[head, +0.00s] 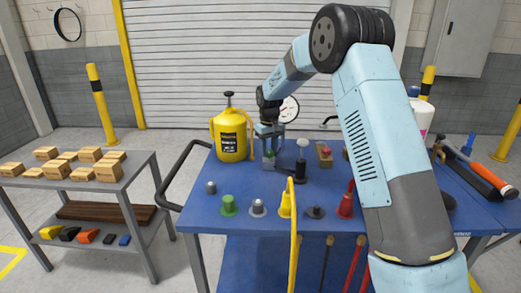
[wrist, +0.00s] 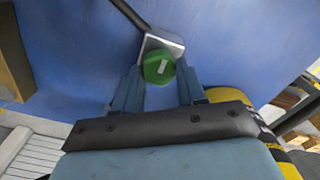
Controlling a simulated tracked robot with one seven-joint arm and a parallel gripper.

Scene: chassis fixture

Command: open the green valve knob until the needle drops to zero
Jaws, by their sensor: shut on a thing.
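The green valve knob (wrist: 158,68) shows in the wrist view, with a pale mark on its face, seated on a grey metal block (wrist: 160,44). My gripper (wrist: 157,78) has one finger on each side of the knob and is shut on it. In the head view my gripper (head: 270,143) is low over the blue bench, right of the yellow canister, and the knob is mostly hidden there. A round white gauge (head: 289,109) stands just behind my arm, partly covered by it. Its needle is too small to read.
The yellow canister (head: 231,137) stands close left of my gripper. Several knobs and posts, including a green one (head: 229,206), line the blue bench's (head: 203,222) front. Tools lie at right.

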